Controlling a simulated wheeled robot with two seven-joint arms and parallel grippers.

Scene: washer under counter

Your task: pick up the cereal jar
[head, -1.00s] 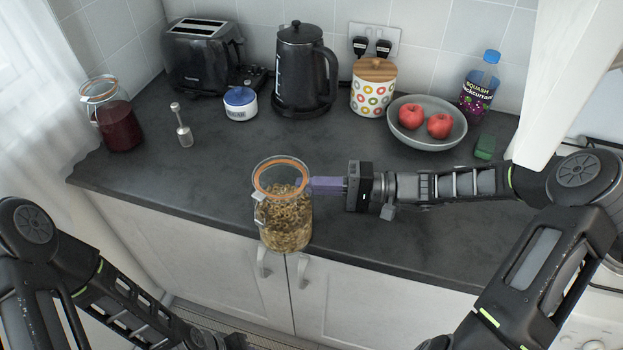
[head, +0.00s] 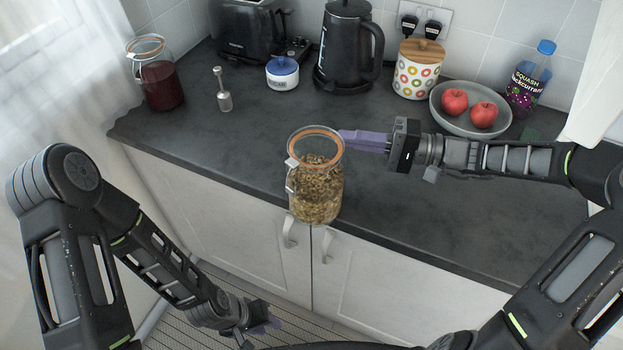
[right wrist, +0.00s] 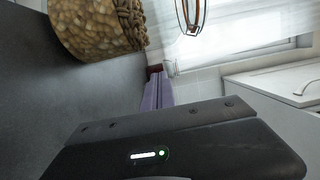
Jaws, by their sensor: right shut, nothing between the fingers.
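The cereal jar (head: 316,187) is clear glass with an orange seal ring and brown cereal hoops. It stands upright at the counter's front edge, above the cupboard handles. My right gripper (head: 345,136) is shut with nothing in it, its purple fingers reaching from the right to beside the jar's rim. In the right wrist view, the cereal jar (right wrist: 92,28) fills the top left, apart from the purple fingers (right wrist: 155,92). My left gripper (head: 268,326) is low in front of the cupboards, away from the jar; its finger opening is unclear.
Behind stand a jar of red liquid (head: 162,85), a blue-lidded pot (head: 283,75), a kettle (head: 345,48), a patterned canister (head: 417,72), an apple bowl (head: 445,113) and a squash bottle (head: 527,85). The counter (head: 215,140) left of the cereal jar is clear.

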